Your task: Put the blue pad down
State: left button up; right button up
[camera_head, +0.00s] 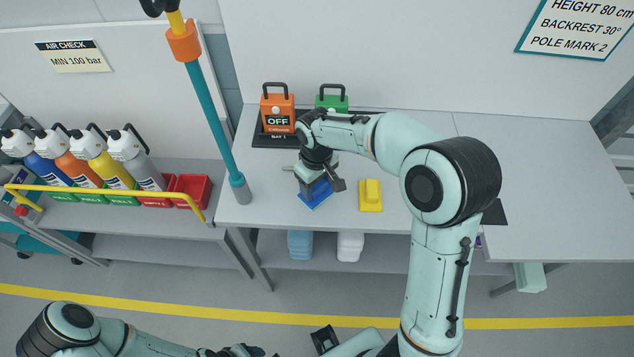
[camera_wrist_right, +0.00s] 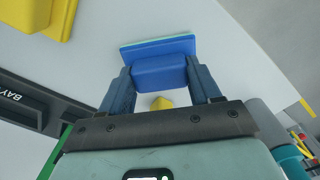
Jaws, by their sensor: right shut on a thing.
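The blue pad (camera_head: 316,194) is over the left part of the grey bench, below my right gripper (camera_head: 319,182). In the right wrist view the blue pad (camera_wrist_right: 160,68) has a wide flat plate and a narrower block, and my right gripper's fingers (camera_wrist_right: 162,85) are shut on that block. I cannot tell whether the pad touches the bench top. My left arm lies along the bottom edge of the head view. Its gripper is too cut off and unclear to read.
A yellow pad (camera_head: 370,196) lies just right of the blue one. Behind stand an orange box (camera_head: 277,108) marked OFF and a green box (camera_head: 332,98) on a dark mat. A teal pole (camera_head: 210,120) rises at the bench's left end. The bench (camera_head: 560,190) is clear at right.

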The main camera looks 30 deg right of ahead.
aim_at(317, 185)
jog(key=shift+f, duration=0.2)
jog(key=o, duration=1.2)
pick_arm(q)
jog(key=shift+f, duration=0.1)
pick_arm(e)
jog(key=shift+r, duration=0.1)
jog(key=shift+r, duration=0.3)
pick_arm(q)
jog(key=shift+w+r+p, duration=0.65)
jog(key=shift+r+p, duration=0.1)
jog(key=shift+r, duration=0.25)
pick_arm(e)
jog(key=shift+r, duration=5.85)
